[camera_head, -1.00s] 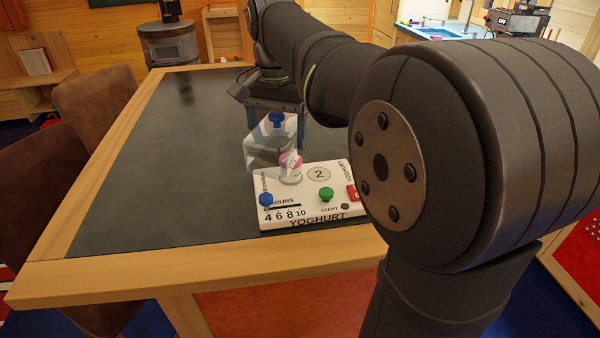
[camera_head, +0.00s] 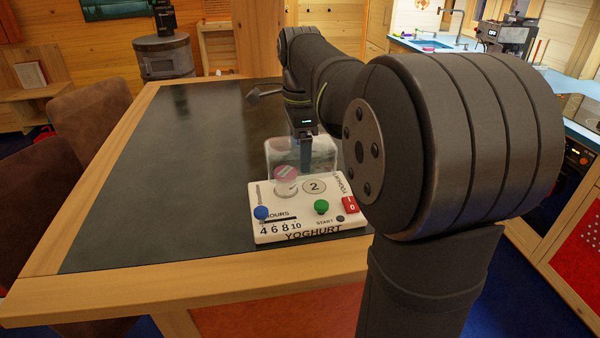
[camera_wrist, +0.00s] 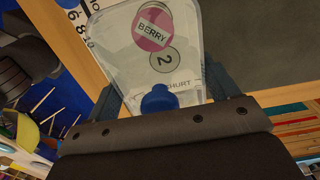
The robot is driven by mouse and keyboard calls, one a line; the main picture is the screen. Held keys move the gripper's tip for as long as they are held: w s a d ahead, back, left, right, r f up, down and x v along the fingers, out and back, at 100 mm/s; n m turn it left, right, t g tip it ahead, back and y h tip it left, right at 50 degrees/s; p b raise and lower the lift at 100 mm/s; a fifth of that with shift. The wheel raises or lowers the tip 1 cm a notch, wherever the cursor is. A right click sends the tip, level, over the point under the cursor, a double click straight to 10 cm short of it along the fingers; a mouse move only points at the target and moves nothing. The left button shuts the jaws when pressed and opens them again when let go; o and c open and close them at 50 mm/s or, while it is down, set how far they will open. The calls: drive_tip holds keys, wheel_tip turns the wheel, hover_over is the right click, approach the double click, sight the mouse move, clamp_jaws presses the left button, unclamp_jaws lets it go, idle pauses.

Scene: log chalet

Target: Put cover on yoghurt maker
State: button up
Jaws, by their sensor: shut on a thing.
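The clear cover (camera_head: 318,152) has a blue knob (camera_wrist: 160,98). My gripper (camera_head: 304,152) is shut on the cover; the wrist view shows the knob between its dark fingers. The white yoghurt maker (camera_head: 335,196) lies flat near the table's front edge. A small jar with a pink lid (camera_head: 285,172) stands on it, left of a grey disc marked 2 (camera_head: 314,187). The lid reads BERRY (camera_wrist: 153,30) and shows through the cover in the wrist view. The cover is at the maker's far side; I cannot tell whether its rim touches the maker.
The dark table top (camera_head: 170,170) is clear to the left and behind. The maker carries a blue slider (camera_head: 261,212), a green button (camera_head: 321,206) and a red switch (camera_head: 350,205). Brown chairs (camera_head: 100,118) stand along the left side.

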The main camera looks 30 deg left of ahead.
drive_tip(key=shift+f, duration=2.65)
drive_tip(key=o, duration=1)
drive_tip(key=shift+f, duration=0.15)
wheel_tip(320, 180, up, 12)
drive_tip(key=shift+r, duration=0.2)
